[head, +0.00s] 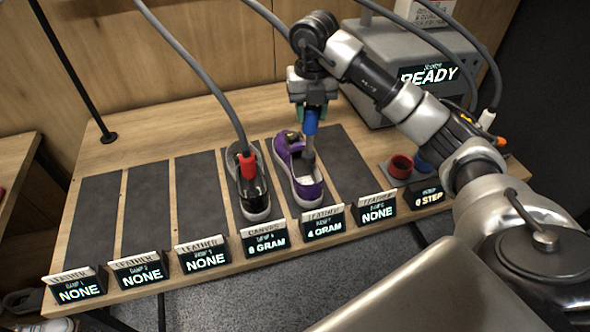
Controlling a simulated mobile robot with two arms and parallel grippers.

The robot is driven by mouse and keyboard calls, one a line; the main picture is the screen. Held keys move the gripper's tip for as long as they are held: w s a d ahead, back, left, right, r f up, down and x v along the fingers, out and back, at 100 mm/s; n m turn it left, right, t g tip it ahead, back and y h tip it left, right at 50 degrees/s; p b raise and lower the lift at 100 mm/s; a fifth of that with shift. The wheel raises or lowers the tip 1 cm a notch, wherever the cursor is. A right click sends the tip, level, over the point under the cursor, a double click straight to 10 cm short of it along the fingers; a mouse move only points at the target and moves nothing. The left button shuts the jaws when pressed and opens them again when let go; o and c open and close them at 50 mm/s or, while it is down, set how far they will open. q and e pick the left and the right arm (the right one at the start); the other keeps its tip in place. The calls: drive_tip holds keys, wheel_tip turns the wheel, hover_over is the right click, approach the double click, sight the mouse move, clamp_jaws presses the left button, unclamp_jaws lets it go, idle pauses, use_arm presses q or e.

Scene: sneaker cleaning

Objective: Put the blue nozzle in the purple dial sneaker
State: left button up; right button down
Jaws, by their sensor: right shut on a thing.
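The purple dial sneaker (305,190) sits on a dark mat strip near the middle of the wooden table, toe toward the front. My right gripper (312,108) is above the sneaker, pointing down, and is shut on the blue nozzle (311,123). The nozzle's grey tip (308,147) points down at the sneaker's opening; whether it is inside the shoe or just above it I cannot tell. My left gripper is not in view.
A dark sneaker (252,197) with a red nozzle (247,166) in its opening stands just left. Display signs (323,226) line the front edge. A grey machine reading READY (412,70) stands back right, near a red holder (401,165). Several left strips are bare.

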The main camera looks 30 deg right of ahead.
sight(309, 151)
drive_tip(key=shift+w+f, duration=0.15)
drive_tip(key=shift+f, duration=0.4)
drive_tip(key=shift+w+f, duration=0.15)
drive_tip(key=shift+f, duration=0.35)
drive_tip(key=f, duration=0.1)
drive_tip(key=s+f+p, duration=0.1)
drive_tip(key=f, duration=0.1)
drive_tip(key=shift+f, duration=0.45)
drive_tip(key=f+p, duration=0.1)
drive_tip(key=f, duration=0.2)
drive_tip(key=shift+w+f, duration=0.15)
drive_tip(key=shift+w, duration=0.05)
drive_tip(key=shift+f, duration=0.3)
drive_tip(key=c, duration=1.1)
unclamp_jaws()
drive_tip(key=o, duration=0.4)
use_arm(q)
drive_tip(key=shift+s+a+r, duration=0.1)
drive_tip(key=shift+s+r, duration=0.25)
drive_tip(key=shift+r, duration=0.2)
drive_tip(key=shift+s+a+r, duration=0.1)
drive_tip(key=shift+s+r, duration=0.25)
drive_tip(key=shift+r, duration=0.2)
